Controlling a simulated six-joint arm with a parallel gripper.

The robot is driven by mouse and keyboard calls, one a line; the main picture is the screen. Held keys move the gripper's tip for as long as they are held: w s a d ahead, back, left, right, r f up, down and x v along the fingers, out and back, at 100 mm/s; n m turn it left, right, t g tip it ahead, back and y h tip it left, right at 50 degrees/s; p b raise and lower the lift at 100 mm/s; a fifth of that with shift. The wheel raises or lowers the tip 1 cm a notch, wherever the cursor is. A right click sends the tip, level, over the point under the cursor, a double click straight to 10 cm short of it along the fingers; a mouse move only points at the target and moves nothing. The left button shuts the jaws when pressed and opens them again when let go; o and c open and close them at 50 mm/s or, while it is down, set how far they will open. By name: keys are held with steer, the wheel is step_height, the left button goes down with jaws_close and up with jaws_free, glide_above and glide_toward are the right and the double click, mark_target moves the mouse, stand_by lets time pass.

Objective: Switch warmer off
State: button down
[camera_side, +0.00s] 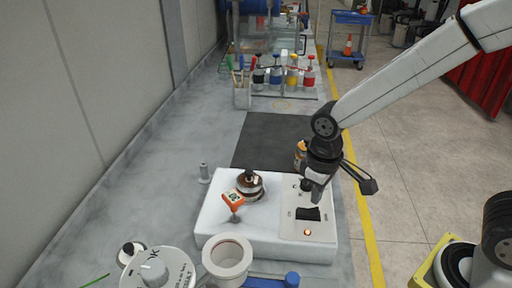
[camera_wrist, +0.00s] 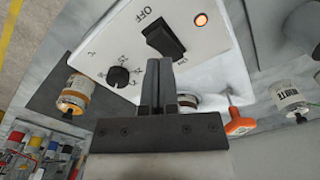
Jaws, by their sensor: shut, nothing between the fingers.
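The warmer (camera_side: 212,222) is a white box on the grey bench, with a control panel on its right end. The panel carries a black rocker switch (camera_side: 308,214), also in the wrist view (camera_wrist: 164,40) between the OFF and ON marks. An orange lamp (camera_side: 307,232) glows on the panel; it also shows in the wrist view (camera_wrist: 201,20). A black dial (camera_wrist: 118,77) sits on the same panel. My gripper (camera_side: 315,197) is shut and empty, just above the panel beside the switch. In the wrist view its fingertips (camera_wrist: 158,66) appear close to the switch; contact cannot be told.
An orange-handled tool (camera_side: 233,200) and a dark-topped round container (camera_side: 250,186) are on the warmer's left part. An orange-and-white jar (camera_side: 300,152) stands behind my gripper. A white cup (camera_side: 227,258) is in front. Colored bottles (camera_side: 292,72) stand further back.

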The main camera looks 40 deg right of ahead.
steer(key=shift+f, duration=1.55)
stand_by(1.6)
steer(key=shift+r, duration=3.55)
steer(key=s+d+f+m+t, duration=0.2)
steer(key=d+f, duration=0.3)
steer(key=d, duration=0.3)
steer(key=shift+s+d+f+m+t, duration=0.15)
steer(key=shift+f+m+t, duration=0.15)
steer(key=shift+f+m, duration=0.15)
steer(key=shift+r, duration=0.15)
step_height(320, 180, up, 8)
steer(key=n+g, duration=0.3)
glide_above(314, 210)
steer(key=shift+r, duration=0.1)
